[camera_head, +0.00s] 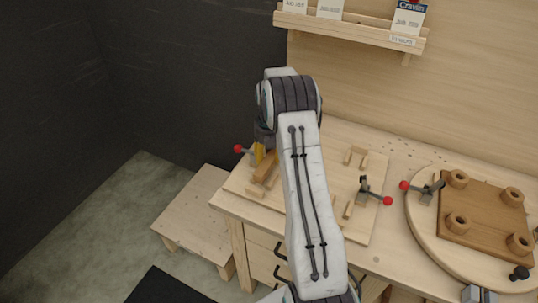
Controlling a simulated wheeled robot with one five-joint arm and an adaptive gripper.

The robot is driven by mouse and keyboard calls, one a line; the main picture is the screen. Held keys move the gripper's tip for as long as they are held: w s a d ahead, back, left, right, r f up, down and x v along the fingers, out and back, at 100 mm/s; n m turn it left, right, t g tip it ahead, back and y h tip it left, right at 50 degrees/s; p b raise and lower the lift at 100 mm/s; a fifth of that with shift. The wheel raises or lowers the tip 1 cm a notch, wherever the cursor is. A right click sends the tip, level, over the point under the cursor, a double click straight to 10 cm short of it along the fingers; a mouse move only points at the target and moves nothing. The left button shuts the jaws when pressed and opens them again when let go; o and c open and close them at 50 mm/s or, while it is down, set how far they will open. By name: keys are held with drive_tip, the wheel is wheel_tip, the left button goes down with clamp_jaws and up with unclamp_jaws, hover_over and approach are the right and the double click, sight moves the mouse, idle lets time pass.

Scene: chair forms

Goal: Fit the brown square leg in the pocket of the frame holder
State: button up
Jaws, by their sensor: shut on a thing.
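The brown square leg (266,166) shows just below my wrist, at the left end of the frame holder. My gripper (262,150) is mostly hidden behind my arm. It is shut on the leg, though the fingertips are hard to make out. The frame holder (240,186) is a light wooden board on the bench with small raised blocks. The leg slants over light blocks at the board's left part. Whether it sits in the pocket or above it, I cannot tell. My arm covers the middle of the board.
A red-knobbed clamp (240,149) stands beside the leg, and another clamp (373,196) stands on the board's right side. A round turntable (422,233) at right carries a brown panel (482,220) with several round sockets. A shelf (350,32) hangs on the back wall.

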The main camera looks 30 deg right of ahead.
drive_tip(key=shift+f+b, duration=1.05)
drive_tip(key=shift+f, duration=0.35)
drive_tip(key=shift+s+a+f, duration=0.1)
drive_tip(key=shift+s+f, duration=0.1)
drive_tip(key=shift+f, duration=0.1)
drive_tip(key=o, duration=1.3)
